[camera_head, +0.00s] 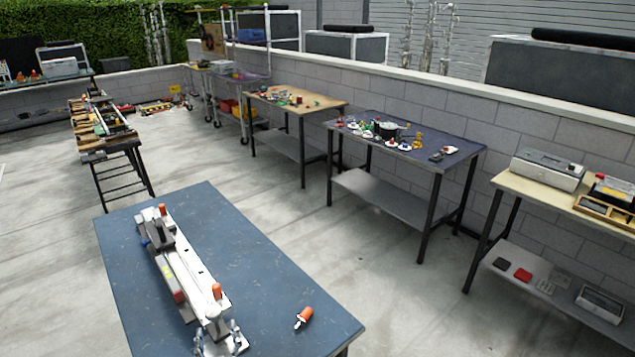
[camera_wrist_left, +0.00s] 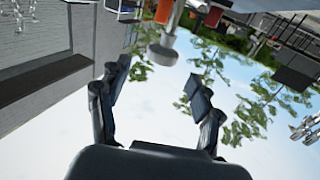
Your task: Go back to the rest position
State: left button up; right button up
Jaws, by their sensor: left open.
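My left gripper (camera_wrist_left: 158,76) is open in the left wrist view. Its two dark fingers stand apart, with sky and tree branches between them and nothing held. I cannot make out either gripper clearly in the head view. A long white and grey assembly (camera_head: 185,275) lies lengthwise on the blue table (camera_head: 115,245) in the head view. It has orange-topped parts, a dark block near its far end and shiny metal parts at its near end. Whether it includes a truck is unclear.
A loose orange-handled item (camera_head: 304,317) lies on the blue table's right side. A table with small coloured parts (camera_head: 457,150) and a beige-topped bench (camera_head: 510,183) stand along the block wall (camera_head: 420,103). A black-legged stand (camera_head: 122,172) is at left. Concrete floor is clear between.

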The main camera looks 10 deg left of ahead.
pick_arm(q)
jog(key=s+d+m+g+h, duration=0.4)
jog(key=s+d+m+h, duration=0.35)
jog(key=d+h, duration=0.35)
jog(key=s+d+r+g+y, duration=0.15)
jog(key=s+g, duration=0.25)
jog(key=s, duration=0.6)
jog(key=s+d+r+g, duration=0.15)
jog(key=s+g, duration=0.25)
jog(key=s, duration=0.7)
notch_tip(320, 180, down, 32)
jog(key=s+a+g+b, duration=0.1)
jog(key=s+b, duration=0.1)
jog(key=b, duration=0.3)
jog(key=s+a+f+g+b, duration=0.1)
jog(key=s+a+f+b, duration=0.2)
jog(key=s+f, duration=1.3)
notch_tip(320, 180, down, 2)
jog(key=shift+f+m+g+b, duration=0.25)
jog(key=shift+m+g+b, duration=0.05)
jog(key=shift+m+b, duration=0.15)
